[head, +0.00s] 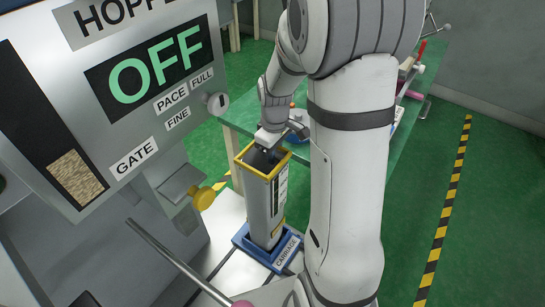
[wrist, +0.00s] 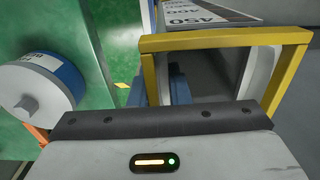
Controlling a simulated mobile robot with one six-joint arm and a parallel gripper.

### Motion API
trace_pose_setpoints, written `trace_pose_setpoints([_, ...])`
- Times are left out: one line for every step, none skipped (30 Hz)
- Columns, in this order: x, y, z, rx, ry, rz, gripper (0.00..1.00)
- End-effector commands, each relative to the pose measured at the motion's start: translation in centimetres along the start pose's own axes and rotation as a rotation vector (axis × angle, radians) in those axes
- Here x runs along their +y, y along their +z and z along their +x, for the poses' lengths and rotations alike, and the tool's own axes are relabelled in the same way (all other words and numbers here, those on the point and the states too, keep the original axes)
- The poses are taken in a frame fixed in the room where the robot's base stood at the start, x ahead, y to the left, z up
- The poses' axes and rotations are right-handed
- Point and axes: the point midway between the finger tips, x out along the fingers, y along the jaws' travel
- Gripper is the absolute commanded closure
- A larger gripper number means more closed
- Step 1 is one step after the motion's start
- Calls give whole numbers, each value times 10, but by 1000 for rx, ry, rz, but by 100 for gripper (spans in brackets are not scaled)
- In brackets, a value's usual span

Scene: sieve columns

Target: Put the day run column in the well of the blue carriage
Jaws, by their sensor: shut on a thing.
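A tall grey column (head: 258,205) with a yellow rim stands upright over the blue carriage (head: 286,257), which is marked CARRIAGE. Its foot is within the carriage's outline, but I cannot tell whether it is fully down in the well. A pale label strip runs down the column's right side; its words are too small to read. My gripper (head: 267,142) is at the column's top and shut on its upper wall. In the wrist view the column's yellow rim (wrist: 222,40) and its open, dark inside fill the upper right. The fingers' contact is partly hidden.
The grey hopper machine (head: 130,90) reads OFF and stands close on the left, with a yellow knob (head: 203,197) near the column. A green table (head: 240,116) is behind. A blue and white cylinder (wrist: 40,88) shows in the wrist view. Open green floor lies right.

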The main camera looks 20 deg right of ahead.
Motion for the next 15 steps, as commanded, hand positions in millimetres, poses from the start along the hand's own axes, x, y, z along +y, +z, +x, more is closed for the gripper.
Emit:
trace_pose_setpoints([0, 0, 7, 0, -1, 1, 100])
trace_pose_setpoints([0, 0, 10, 0, 0, 1, 100])
trace_pose_setpoints([0, 0, 12, 0, 0, 1, 100])
trace_pose_setpoints([0, 0, 13, 0, 0, 1, 100])
trace_pose_setpoints([0, 0, 13, 1, 0, 1, 100])
trace_pose_setpoints([0, 0, 12, 1, 1, 1, 100])
trace_pose_setpoints([1, 0, 12, 2, 1, 1, 100])
trace_pose_setpoints([1, 0, 12, 2, 1, 1, 100])
trace_pose_setpoints([1, 0, 12, 2, 1, 2, 100])
trace_pose_setpoints([1, 0, 12, 2, 1, 2, 100])
trace_pose_setpoints([1, 0, 12, 2, 1, 2, 100])
trace_pose_setpoints([1, 0, 13, 2, 1, 2, 100])
trace_pose_setpoints([1, 0, 14, 1, 1, 2, 100])
trace_pose_setpoints([1, 0, 16, 1, 1, 2, 100])
trace_pose_setpoints([0, 1, 16, 0, 0, 2, 82])
